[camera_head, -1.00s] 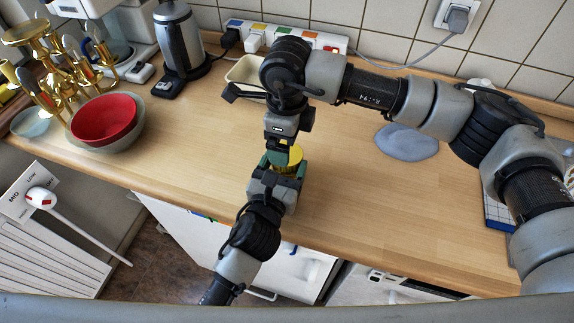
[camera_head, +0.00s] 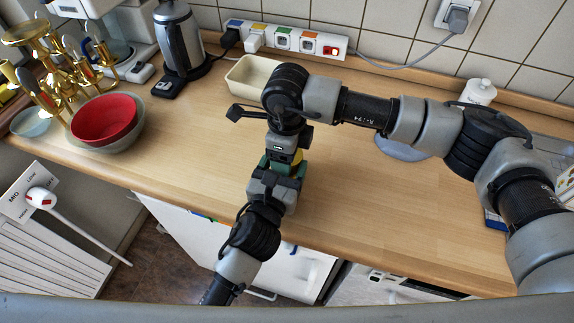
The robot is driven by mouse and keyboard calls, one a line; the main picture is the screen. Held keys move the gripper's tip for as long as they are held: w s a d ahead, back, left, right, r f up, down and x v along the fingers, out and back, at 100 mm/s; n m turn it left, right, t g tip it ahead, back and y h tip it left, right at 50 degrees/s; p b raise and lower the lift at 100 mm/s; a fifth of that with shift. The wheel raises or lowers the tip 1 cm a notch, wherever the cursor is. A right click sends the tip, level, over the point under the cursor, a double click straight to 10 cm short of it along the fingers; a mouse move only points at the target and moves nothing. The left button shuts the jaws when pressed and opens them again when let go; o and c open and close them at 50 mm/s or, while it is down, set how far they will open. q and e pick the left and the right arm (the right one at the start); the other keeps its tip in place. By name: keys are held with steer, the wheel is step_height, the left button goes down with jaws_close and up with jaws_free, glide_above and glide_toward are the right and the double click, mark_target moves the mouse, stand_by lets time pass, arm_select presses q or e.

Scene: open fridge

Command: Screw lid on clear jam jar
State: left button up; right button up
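A small piece of a yellow lid (camera_head: 297,157) shows between my two grippers, over the middle of the counter. The clear jar itself cannot be made out; the grippers cover it. My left gripper (camera_head: 278,170) comes up from the front, its green-tipped fingers around the spot just below the lid. My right gripper (camera_head: 284,157) points down from above, right over the lid and close against the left gripper. Its fingertips are hidden, so I cannot tell whether it touches or grips the lid.
A cream tray (camera_head: 250,76) stands behind the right arm. A grey-blue flat piece (camera_head: 400,150) and a white bottle (camera_head: 479,92) are at right. The front middle counter is clear.

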steer(key=shift+m, duration=1.6)
steer(key=shift+c, duration=0.2)
steer(key=o, duration=1)
steer(key=shift+r, duration=2.3)
steer(key=shift+c, duration=0.3)
